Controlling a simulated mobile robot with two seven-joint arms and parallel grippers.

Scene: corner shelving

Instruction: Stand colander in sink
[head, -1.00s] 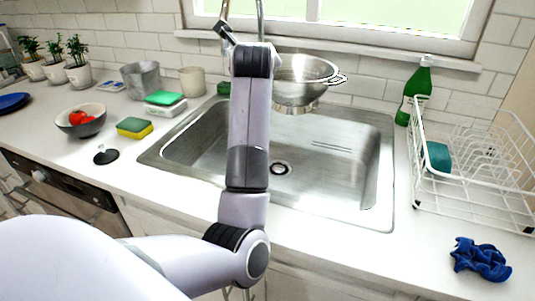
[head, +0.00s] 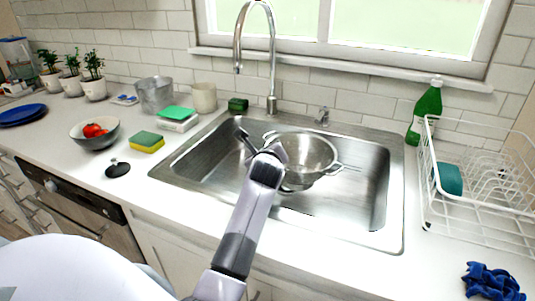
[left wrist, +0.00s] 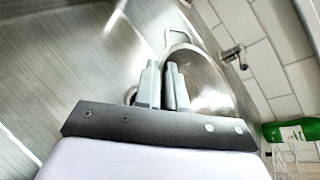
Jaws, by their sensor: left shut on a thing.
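The metal colander (head: 308,152) is upright, within the outline of the sink basin (head: 222,158), towards its back. I cannot tell whether its base touches the sink floor. My left gripper (head: 262,143) is at the colander's left side, shut on its rim or handle; the arm hides part of the grip. In the left wrist view, the two fingers (left wrist: 163,70) are close together at the edge of the shiny colander (left wrist: 208,82). My right gripper is not in view.
The tall faucet (head: 271,60) stands behind the sink. A green bottle (head: 426,108) and white dish rack (head: 480,220) are on the right. A sponge (head: 147,142), black stopper (head: 118,169) and bowl (head: 95,140) of tomatoes are on the left counter.

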